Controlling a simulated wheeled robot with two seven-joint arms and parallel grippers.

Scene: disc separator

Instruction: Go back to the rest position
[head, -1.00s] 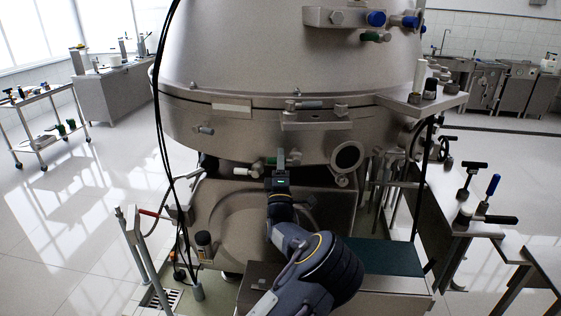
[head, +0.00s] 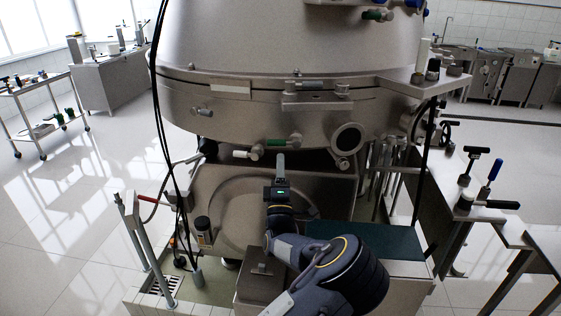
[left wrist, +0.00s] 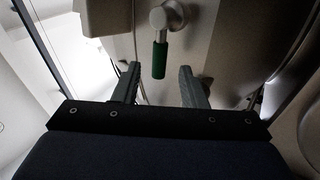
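The large steel disc separator (head: 290,45) fills the middle of the head view. A green-handled valve (head: 277,142) sits on the lower rim of its bowl, with a white-handled one (head: 241,154) to its left. My left gripper (head: 280,160) is just below the green handle in the head view, pointing at the machine. In the left wrist view its two fingers (left wrist: 161,85) stand wide apart with nothing between them. The green handle (left wrist: 160,60) hangs beyond them, apart from both fingers. My right gripper is in neither view.
A steel side bench (head: 480,212) with several tools stands at the right. A teal panel (head: 370,240) lies low in front. Black cables hang at the left. A tool trolley (head: 35,105) stands far left, with open floor between.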

